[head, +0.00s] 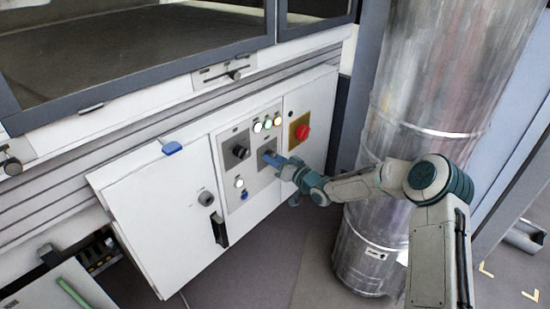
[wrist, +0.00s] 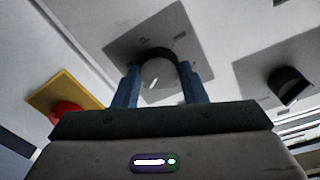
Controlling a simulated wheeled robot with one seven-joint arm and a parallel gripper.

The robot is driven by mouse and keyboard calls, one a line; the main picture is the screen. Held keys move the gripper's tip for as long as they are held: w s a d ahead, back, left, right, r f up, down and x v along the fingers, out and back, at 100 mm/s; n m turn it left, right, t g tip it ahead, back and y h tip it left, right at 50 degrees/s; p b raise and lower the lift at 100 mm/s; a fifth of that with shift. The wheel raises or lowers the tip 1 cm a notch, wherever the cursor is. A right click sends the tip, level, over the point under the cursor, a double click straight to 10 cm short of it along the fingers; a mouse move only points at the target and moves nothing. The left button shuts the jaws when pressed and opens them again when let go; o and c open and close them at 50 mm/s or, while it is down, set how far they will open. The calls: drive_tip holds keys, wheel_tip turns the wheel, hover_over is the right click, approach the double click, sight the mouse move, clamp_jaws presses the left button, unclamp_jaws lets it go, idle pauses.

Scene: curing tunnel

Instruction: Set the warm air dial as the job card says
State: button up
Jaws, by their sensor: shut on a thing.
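A round dial (wrist: 160,73) with a white line on its grey face sits on a grey plate on the control panel. My gripper (wrist: 160,88) is shut on this dial, with a blue finger on either side of it. In the head view my gripper (head: 276,160) reaches the panel and mostly hides the dial. A second black dial (head: 238,151) is left of it in the head view, and it shows at the right of the wrist view (wrist: 288,85). The labels are too small to read. I cannot make out a job card.
A red knob on a yellow plate (head: 294,125) is close to my gripper on the right. Small lamps (head: 267,123) are above. A cabinet door with a black handle (head: 219,230) is at left. A large metal duct (head: 375,220) stands right of the panel.

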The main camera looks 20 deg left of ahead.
drive_tip(key=shift+a+r, duration=0.15)
drive_tip(key=shift+r, duration=0.2)
drive_tip(key=o, duration=1)
drive_tip(key=shift+s, duration=0.15)
drive_tip(key=p+v, duration=0.2)
drive_tip(key=v, duration=1.2)
drive_tip(key=shift+p, duration=0.4)
